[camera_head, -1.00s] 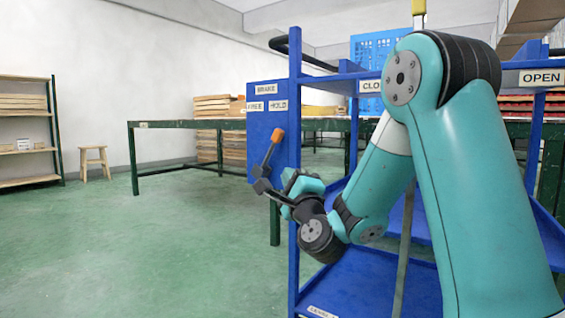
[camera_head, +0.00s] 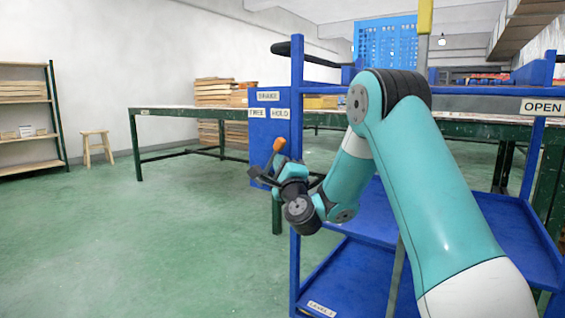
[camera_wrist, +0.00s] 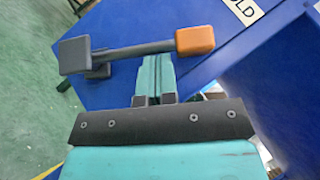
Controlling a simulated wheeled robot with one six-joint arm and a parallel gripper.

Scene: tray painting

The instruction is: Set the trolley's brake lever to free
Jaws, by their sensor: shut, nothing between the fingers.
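The brake lever (camera_head: 280,145) is a dark bar with an orange knob, on the trolley's blue brake panel (camera_head: 262,145). It leans right, with the knob below the HOLD label (camera_head: 281,112); the FREE label (camera_head: 257,113) is to the left. In the wrist view the lever (camera_wrist: 140,49) crosses the picture, from a dark grey block at left to the orange knob near the partly cut-off HOLD label. My gripper (camera_wrist: 154,62) is shut and empty, its fingertips close to the middle of the bar. I cannot tell whether they touch it.
The blue trolley (camera_head: 297,210) stands at the right, with a post and shelves beside my arm. A long green table (camera_head: 180,113) stands behind the panel. A shelf rack (camera_head: 28,140) and a stool (camera_head: 96,145) are far left. The green floor at left is clear.

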